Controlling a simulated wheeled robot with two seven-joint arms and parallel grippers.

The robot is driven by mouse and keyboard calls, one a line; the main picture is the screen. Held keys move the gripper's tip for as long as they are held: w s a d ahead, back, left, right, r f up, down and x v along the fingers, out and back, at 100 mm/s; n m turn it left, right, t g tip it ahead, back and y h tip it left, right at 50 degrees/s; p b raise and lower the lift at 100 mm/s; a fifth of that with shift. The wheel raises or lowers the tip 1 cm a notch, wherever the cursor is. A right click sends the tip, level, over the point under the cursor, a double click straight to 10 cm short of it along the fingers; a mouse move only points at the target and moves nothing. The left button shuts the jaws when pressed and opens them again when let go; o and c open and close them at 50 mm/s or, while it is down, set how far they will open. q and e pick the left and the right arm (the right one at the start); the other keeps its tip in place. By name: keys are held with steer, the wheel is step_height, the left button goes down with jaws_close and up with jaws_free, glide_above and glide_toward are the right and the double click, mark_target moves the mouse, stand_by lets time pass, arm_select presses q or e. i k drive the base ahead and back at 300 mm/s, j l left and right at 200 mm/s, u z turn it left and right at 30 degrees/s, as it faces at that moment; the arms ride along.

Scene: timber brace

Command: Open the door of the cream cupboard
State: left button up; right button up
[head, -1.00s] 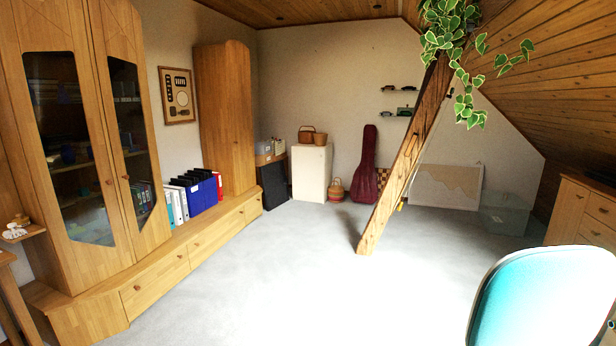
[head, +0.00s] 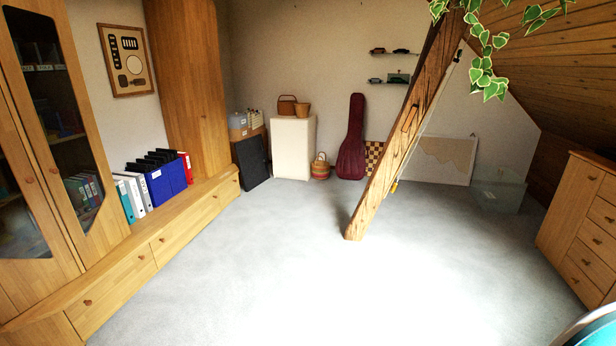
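The cream cupboard (head: 293,148) stands against the far wall, left of the middle of the head view. It is small, upright and pale, and its door looks shut. A handle is too small to make out. A dark basket (head: 287,106) and a lighter pot-shaped basket (head: 302,109) stand on its top. Neither of my grippers shows in the head view.
A slanted timber brace (head: 384,170) rises from the floor right of the cupboard. The grey floor (head: 255,255) is clear in front.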

mark_target(289, 137)
steer(key=i+u, duration=0.15)
steer(key=i, duration=4.3)
steer(key=i+j, duration=0.15)
steer(key=i, duration=1.5)
